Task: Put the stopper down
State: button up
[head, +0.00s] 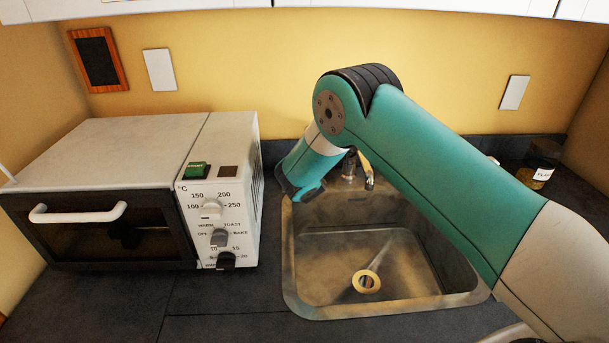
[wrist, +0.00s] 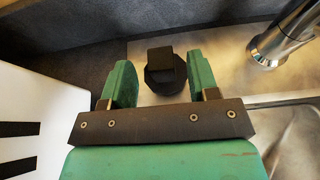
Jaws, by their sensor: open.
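The stopper (wrist: 166,72) is a dark round piece with a blocky top, seen in the wrist view. It appears to rest on the sink's pale metal rim near the dark worktop. My gripper (wrist: 162,78) is open, with one green finger on each side of the stopper. A gap shows at the left finger; I cannot tell whether the right finger touches it. In the head view my gripper (head: 297,188) is at the sink's back left corner, and the stopper is hidden there. The sink (head: 400,291) has an uncovered drain (head: 366,282) with a brass-coloured ring.
A white toaster oven (head: 232,150) stands close to the left of my gripper. The tap (head: 369,180) rises just right of it and also shows in the wrist view (wrist: 275,42). A labelled jar (head: 541,165) stands at the back right. The front left worktop (head: 110,300) is clear.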

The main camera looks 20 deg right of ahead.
jog(key=s+a+r+m+g+y, duration=0.1)
jog(key=s+r+m+g, duration=0.3)
jog(key=s, duration=1.1)
jog(key=s+a+r+m+g+y+b, duration=0.1)
jog(key=s+r+m+g+y, duration=0.2)
jog(key=s+r+m, duration=0.6)
jog(key=s+a+r+m+g+y, duration=0.2)
jog(key=s+r+m+g, duration=0.4)
jog(key=s+m, duration=0.7)
jog(key=s+r, duration=0.1)
jog(key=s, duration=0.9)
jog(key=shift+s+r+m+y+b, duration=0.15)
jog(key=shift+r+m+y+b, duration=0.2)
jog(key=shift+m+y, duration=0.05)
jog(key=o, duration=0.6)
jog(key=shift+c, duration=0.2)
